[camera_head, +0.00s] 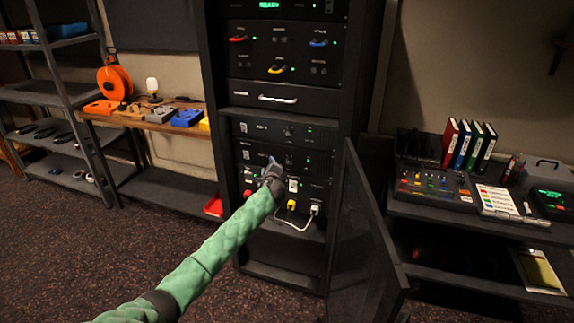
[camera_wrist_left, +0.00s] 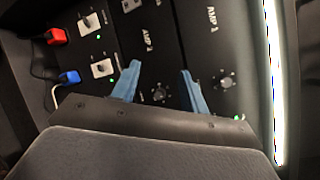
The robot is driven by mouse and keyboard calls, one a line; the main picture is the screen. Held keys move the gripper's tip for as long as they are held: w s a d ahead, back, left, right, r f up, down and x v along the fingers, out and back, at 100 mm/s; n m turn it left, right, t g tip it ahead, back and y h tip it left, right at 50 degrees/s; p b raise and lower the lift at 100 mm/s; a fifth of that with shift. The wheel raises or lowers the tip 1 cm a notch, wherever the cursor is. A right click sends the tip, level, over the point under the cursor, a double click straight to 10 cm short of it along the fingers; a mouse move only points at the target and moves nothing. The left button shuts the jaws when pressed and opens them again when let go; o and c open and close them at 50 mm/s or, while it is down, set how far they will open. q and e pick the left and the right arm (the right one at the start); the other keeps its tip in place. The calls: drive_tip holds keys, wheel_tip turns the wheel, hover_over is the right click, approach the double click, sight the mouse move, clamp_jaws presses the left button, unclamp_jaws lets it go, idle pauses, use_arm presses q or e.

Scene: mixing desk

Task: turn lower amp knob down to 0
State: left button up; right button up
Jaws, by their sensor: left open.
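The lower amp (camera_head: 316,163) is a dark panel in the rack, marked AMP 2 in the left wrist view (camera_wrist_left: 147,40). Its small dark round knob (camera_wrist_left: 160,94) shows between the two blue fingers of my left gripper (camera_wrist_left: 160,88). The fingers are open and apart, one on each side of the knob in the picture; I cannot tell their depth to it. In the head view my left gripper (camera_head: 271,164) is in front of the lower amp and covers part of it. The upper amp (camera_head: 262,129) has a similar knob (camera_wrist_left: 226,82). My right gripper is not in view.
Below the amps are switches with a red plug (camera_wrist_left: 57,36), a blue plug (camera_wrist_left: 69,77) and a white cable (camera_head: 312,218). The rack door (camera_head: 362,235) stands open at the right. A desk with a mixer (camera_head: 432,188) is further right, a wooden bench (camera_head: 150,122) left.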

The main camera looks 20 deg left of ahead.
sight(288, 162)
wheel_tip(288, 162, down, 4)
use_arm(q)
drive_tip(key=w+d+f+m+t+h, duration=0.1)
drive_tip(key=w+m+h, duration=0.1)
drive_tip(key=m, duration=0.4)
drive_tip(key=w+d+f+m+t+h, duration=0.1)
drive_tip(key=w+d+f+m+h, duration=0.1)
drive_tip(key=m, duration=0.4)
drive_tip(key=w+d+f+m+h, duration=0.1)
drive_tip(key=w+m+h, duration=0.1)
drive_tip(key=m, duration=0.4)
drive_tip(key=shift+w+d+f+m+t+h+b, duration=0.3)
drive_tip(key=shift+w+d+t+b, duration=0.1)
drive_tip(key=shift+w, duration=0.05)
drive_tip(key=w+b, duration=0.1)
drive_tip(key=w, duration=0.2)
drive_tip(key=shift+a, duration=0.1)
drive_tip(key=shift+w, duration=0.4)
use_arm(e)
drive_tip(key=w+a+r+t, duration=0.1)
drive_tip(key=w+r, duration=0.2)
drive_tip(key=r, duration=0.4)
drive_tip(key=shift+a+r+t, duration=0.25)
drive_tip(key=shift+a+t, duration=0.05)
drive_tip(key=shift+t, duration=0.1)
use_arm(q)
drive_tip(key=shift+c, duration=0.2)
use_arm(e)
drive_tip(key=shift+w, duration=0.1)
